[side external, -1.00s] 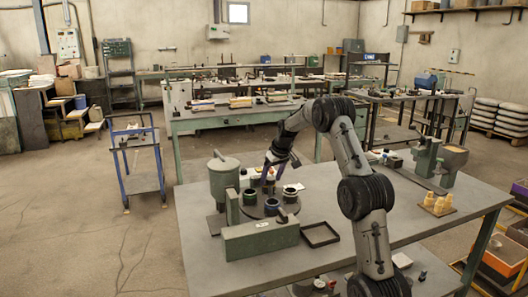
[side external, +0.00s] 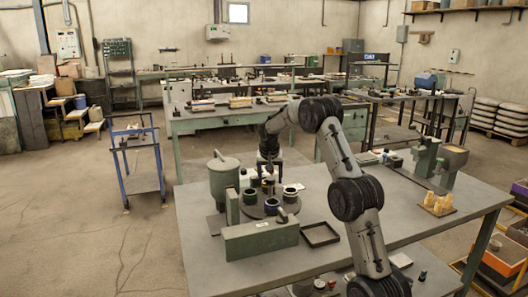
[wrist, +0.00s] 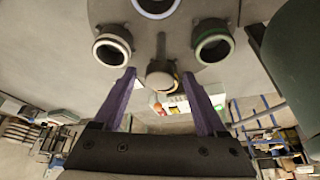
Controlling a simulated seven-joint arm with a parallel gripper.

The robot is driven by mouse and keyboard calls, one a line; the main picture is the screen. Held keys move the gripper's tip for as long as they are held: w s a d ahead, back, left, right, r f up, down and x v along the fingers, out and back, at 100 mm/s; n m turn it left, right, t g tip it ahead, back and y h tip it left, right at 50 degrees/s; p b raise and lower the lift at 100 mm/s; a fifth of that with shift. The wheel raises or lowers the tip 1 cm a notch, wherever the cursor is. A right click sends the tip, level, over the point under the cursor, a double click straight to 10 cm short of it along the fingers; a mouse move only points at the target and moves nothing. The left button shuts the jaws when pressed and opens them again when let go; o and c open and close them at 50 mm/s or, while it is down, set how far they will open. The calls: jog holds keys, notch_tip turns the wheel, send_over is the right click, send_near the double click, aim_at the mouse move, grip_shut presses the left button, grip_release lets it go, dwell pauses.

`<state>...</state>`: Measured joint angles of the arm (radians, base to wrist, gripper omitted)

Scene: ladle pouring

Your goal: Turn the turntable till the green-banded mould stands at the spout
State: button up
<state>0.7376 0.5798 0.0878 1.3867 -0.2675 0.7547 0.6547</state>
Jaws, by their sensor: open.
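The grey round turntable (side external: 262,214) stands on the near table with several short dark moulds on it. The green-banded mould (wrist: 213,46) is at the upper right in the wrist view; in the side view it is the left mould (side external: 250,197), beside the green pot (side external: 224,178). The blue-banded mould (side external: 271,207) is at the near side. The white-banded mould (side external: 290,195) is at the right. My gripper (wrist: 160,74) points down at the turntable's far side. Its purple fingers are open, one on each side of a small round peg (wrist: 162,78). Contact cannot be told. The spout is not clear.
A long green-grey block (side external: 260,240) stands in front of the turntable. A black open frame (side external: 320,235) lies to its right. Yellow pieces (side external: 437,203) and a green stand (side external: 427,158) are farther right. The table between is mostly clear.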

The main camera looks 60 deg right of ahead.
jog(key=m+g, duration=0.1)
jog(key=m, duration=0.2)
jog(key=shift+w, duration=0.1)
jog(key=shift+a+r+m+g, duration=0.1)
jog(key=shift+r+m+g, duration=0.25)
jog(key=shift+m, duration=0.15)
jog(key=v, duration=1.2)
jog(key=shift+a, duration=0.15)
jog(key=shift+r, duration=0.1)
jog(key=d+f+m, duration=0.1)
jog(key=f, duration=0.3)
jog(key=d+f+m, duration=0.1)
jog(key=d+f, duration=0.1)
jog(key=f, duration=0.2)
jog(key=d+f+m+g, duration=0.1)
jog(key=d+f, duration=0.1)
jog(key=f, duration=0.2)
grip_shut()
